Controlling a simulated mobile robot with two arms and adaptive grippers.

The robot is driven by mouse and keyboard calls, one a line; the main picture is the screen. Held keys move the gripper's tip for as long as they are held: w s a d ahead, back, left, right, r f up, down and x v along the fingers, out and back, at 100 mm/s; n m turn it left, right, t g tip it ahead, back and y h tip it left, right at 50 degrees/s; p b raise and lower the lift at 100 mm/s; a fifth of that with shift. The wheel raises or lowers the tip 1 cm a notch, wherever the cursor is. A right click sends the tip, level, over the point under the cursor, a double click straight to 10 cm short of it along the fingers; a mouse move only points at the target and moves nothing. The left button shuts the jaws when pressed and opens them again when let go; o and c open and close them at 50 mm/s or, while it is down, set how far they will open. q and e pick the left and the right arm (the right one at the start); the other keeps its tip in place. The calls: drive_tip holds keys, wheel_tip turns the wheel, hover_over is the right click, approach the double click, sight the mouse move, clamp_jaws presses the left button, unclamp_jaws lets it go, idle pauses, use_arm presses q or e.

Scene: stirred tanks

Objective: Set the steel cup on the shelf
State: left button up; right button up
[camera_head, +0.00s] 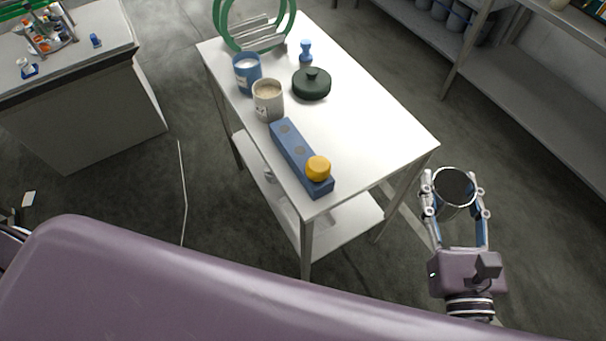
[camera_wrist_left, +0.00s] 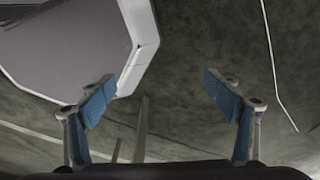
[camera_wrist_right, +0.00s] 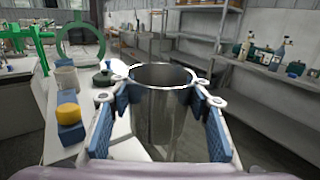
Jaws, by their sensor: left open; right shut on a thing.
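The steel cup (camera_head: 455,188) is upright between the fingers of my right gripper (camera_head: 455,195), which is shut on it. The cup is held off the right side of the white table, over the floor. In the right wrist view the cup (camera_wrist_right: 162,105) fills the space between the blue finger pads, its open rim facing up. My left gripper (camera_wrist_left: 163,105) is open and empty above the floor. A grey shelf rack (camera_head: 545,115) stands at the upper right; it also shows in the right wrist view (camera_wrist_right: 262,85) with bottles on it.
The white table (camera_head: 385,130) carries a blue block (camera_head: 292,160) with a yellow knob (camera_head: 318,168), a blue mug (camera_head: 246,72), a beige mug (camera_head: 268,102), a dark lidded pot (camera_head: 311,84) and a green ring stand (camera_head: 228,25). Open floor lies between table and rack.

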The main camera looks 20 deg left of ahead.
drive_tip(key=shift+s+d+m+h, duration=0.7)
drive_tip(key=shift+s+d+h, duration=0.05)
drive_tip(key=shift+h, duration=0.35)
drive_tip(key=shift+s+d+r+m+h, duration=0.1)
drive_tip(key=shift+d+r+m+h, duration=0.15)
drive_tip(key=shift+r+h, duration=0.2)
drive_tip(key=shift+a, duration=0.15)
drive_tip(key=shift+a, duration=0.15)
